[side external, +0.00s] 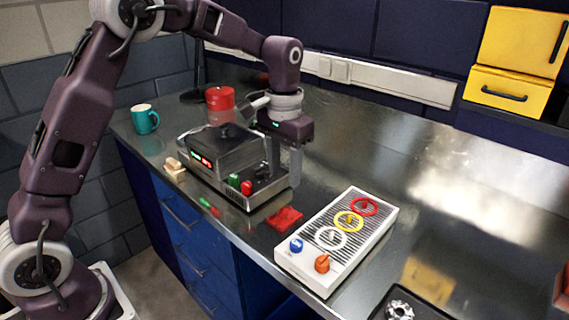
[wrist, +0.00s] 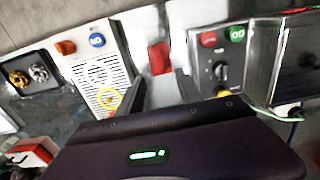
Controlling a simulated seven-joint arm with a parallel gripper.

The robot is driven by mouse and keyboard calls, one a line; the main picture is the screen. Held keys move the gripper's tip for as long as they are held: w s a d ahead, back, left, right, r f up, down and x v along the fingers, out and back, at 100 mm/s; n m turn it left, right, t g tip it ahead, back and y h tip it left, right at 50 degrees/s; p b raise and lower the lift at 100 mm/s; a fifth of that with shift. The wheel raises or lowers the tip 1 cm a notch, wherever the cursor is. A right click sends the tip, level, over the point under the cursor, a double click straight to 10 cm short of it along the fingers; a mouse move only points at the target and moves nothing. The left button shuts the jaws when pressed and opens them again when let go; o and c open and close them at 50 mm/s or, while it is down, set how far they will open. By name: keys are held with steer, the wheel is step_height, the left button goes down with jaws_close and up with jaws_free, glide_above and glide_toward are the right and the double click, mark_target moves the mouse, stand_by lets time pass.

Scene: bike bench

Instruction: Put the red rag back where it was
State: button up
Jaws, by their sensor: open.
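The red rag (side external: 284,218) lies flat on the metal bench, near its front edge, between the grey machine and the white panel. It also shows in the wrist view (wrist: 159,58), beyond my fingertips and roughly between their lines. My gripper (side external: 284,165) points down over the right side of the grey machine, behind the rag and apart from it. In the wrist view my gripper (wrist: 162,88) has its two dark fingers spread with nothing between them.
The white panel (side external: 375,230) with coloured rings and two knobs stands right of the rag. The grey machine (side external: 225,155) with red and green buttons is left. A teal mug (side external: 145,119) stands far left. A black tray (side external: 435,312) holds metal parts. The right rear bench is clear.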

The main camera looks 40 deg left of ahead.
steer(key=s+r+t, duration=0.3)
steer(key=s+r, duration=0.9)
steer(key=s, duration=0.1)
steer(key=s+f+t, duration=0.2)
steer(key=s, duration=1.4)
steer(key=shift+f+t, duration=0.3)
steer(key=shift+f, duration=0.05)
steer(key=shift+w, duration=0.1)
